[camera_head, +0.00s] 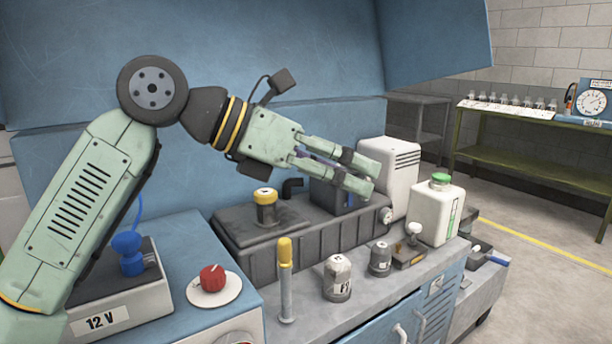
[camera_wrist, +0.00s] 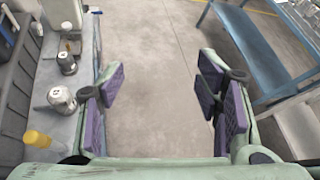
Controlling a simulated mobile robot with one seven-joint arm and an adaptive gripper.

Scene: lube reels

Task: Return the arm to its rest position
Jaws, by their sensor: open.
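My gripper (camera_head: 360,171) is at the end of my green arm, raised over the workbench in the head view. Its two fingers point right and are apart, with nothing between them. In the wrist view my gripper (camera_wrist: 160,100) shows purple pads spread wide, with bare floor beyond. The arm reaches in from the lower left and bends at a dark round joint. The fingers hang above the grey ribbed unit (camera_head: 290,250) and in front of a white box with slots (camera_head: 398,170).
A white jug with a green cap (camera_head: 433,215), a yellow-topped stick (camera_head: 286,285), a labelled canister (camera_head: 337,280) and a smaller one (camera_head: 380,260) stand along the bench. A red knob (camera_head: 212,278) is at front left. A green table (camera_head: 540,125) stands behind, across open floor.

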